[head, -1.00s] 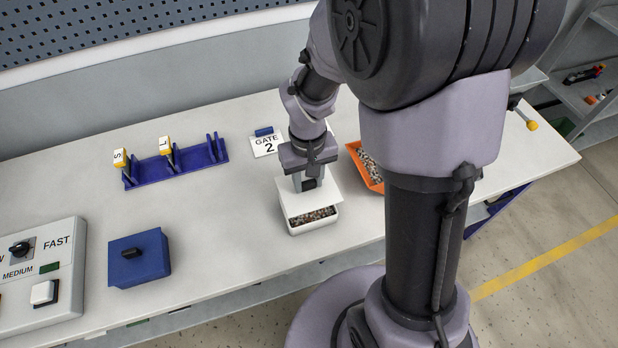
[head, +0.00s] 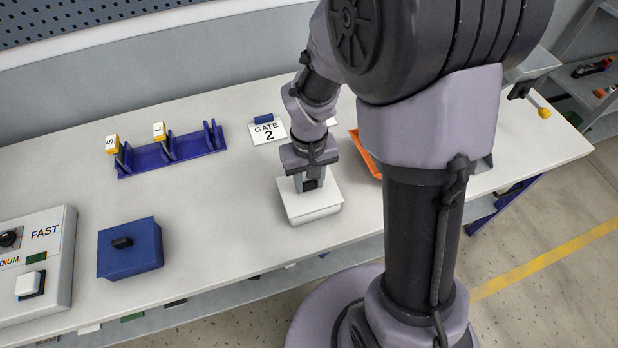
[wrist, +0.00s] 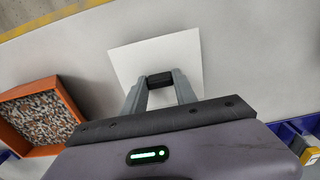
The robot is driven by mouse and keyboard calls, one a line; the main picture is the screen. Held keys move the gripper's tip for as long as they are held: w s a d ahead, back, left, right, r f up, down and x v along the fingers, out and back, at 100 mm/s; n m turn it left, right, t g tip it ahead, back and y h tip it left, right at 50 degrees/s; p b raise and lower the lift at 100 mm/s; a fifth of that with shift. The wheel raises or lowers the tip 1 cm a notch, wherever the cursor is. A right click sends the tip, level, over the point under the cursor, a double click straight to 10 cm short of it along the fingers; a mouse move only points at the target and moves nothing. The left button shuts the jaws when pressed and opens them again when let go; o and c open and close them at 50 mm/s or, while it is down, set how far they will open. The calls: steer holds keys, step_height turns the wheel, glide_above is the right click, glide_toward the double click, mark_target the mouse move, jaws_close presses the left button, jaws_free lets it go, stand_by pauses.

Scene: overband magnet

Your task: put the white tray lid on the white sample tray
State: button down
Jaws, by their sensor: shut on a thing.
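The white tray lid (head: 312,204) lies over the white sample tray (head: 314,216) on the bench in the head view and hides its contents. I cannot tell whether it is fully seated. My gripper (head: 311,186) is above the lid, shut on its dark handle. In the wrist view the lid (wrist: 185,58) is a pale square, and the handle (wrist: 160,79) sits between the two fingers of my gripper (wrist: 160,84). The tray is hidden under the lid in that view.
An orange tray (wrist: 68,95) of mixed granules stands close by. A blue lidded box (head: 130,252), a blue rack (head: 170,155) with yellow-tagged pieces, a "GATE 2" sign (head: 268,131) and a control box (head: 38,262) are on the bench. Bare bench lies between box and tray.

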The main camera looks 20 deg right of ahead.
steer(key=shift+f, duration=0.45)
steer(key=c, duration=0.9)
jaws_free()
step_height(320, 180, up, 18)
steer(key=p, duration=0.7)
steer(key=shift+f, duration=0.25)
